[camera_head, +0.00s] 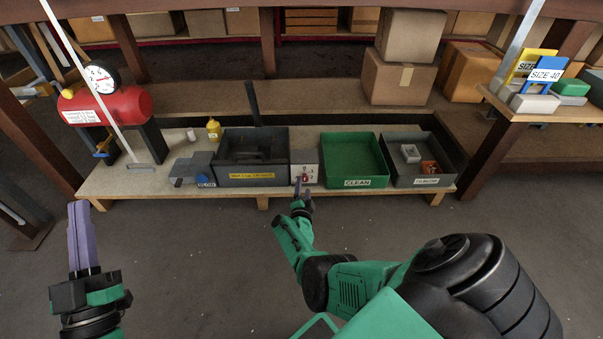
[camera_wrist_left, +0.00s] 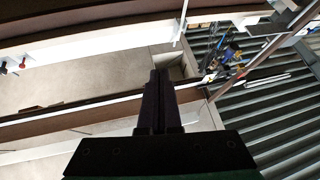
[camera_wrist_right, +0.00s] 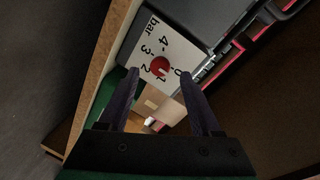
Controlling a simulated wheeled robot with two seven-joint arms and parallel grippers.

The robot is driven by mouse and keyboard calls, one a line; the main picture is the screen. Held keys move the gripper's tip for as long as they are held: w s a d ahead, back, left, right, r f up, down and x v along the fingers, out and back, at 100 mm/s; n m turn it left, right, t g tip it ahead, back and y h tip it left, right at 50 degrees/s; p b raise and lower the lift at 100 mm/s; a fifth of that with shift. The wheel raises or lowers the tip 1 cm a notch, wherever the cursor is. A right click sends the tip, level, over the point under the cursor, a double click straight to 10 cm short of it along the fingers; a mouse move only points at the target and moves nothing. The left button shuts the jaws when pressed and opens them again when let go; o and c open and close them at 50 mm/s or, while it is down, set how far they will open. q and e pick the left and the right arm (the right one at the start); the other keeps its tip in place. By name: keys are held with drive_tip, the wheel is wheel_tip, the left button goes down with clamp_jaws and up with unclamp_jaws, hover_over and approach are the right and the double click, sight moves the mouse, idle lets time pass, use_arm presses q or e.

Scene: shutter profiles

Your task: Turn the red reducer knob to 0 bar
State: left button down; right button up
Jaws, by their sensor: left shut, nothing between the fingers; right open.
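The red reducer knob (camera_wrist_right: 160,67) sits on a pale panel (camera_wrist_right: 178,45) marked bar, with numerals from 0 to 4 around it. The knob's exact setting is too small to read. In the head view the knob (camera_head: 305,179) is on the front of a small white box (camera_head: 305,160) at the bench's front edge. My right gripper (camera_wrist_right: 157,74) is open, its fingertips on either side of the knob in the picture; I cannot tell whether they touch it. My left gripper (camera_head: 79,206) is shut and empty, well to the left, in front of the bench.
A dark bin (camera_head: 252,182) stands left of the white box, a green CLEAN tray (camera_head: 357,183) right of it, then a grey tray (camera_head: 420,181). A red tank (camera_head: 125,102) with a round gauge (camera_head: 100,77) stands at left. The floor in front is clear.

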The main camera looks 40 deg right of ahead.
use_arm(q)
wheel_tip(320, 180, down, 16)
drive_tip(key=s+d+n+g+y+p, duration=0.1)
drive_tip(key=s+d+g+p, duration=0.1)
drive_tip(key=g, duration=0.3)
drive_tip(key=s+f+g+y+p, duration=0.1)
drive_tip(key=s+f+g+p, duration=0.3)
drive_tip(key=s+f, duration=0.6)
drive_tip(key=shift+s+d+f+g, duration=0.25)
drive_tip(key=shift+s+f+g, duration=0.1)
drive_tip(key=shift+g, duration=0.85)
use_arm(e)
drive_tip(key=v, duration=1)
drive_tip(key=shift+s+a, duration=0.25)
drive_tip(key=shift+a, duration=0.05)
use_arm(q)
drive_tip(key=shift+r, duration=0.1)
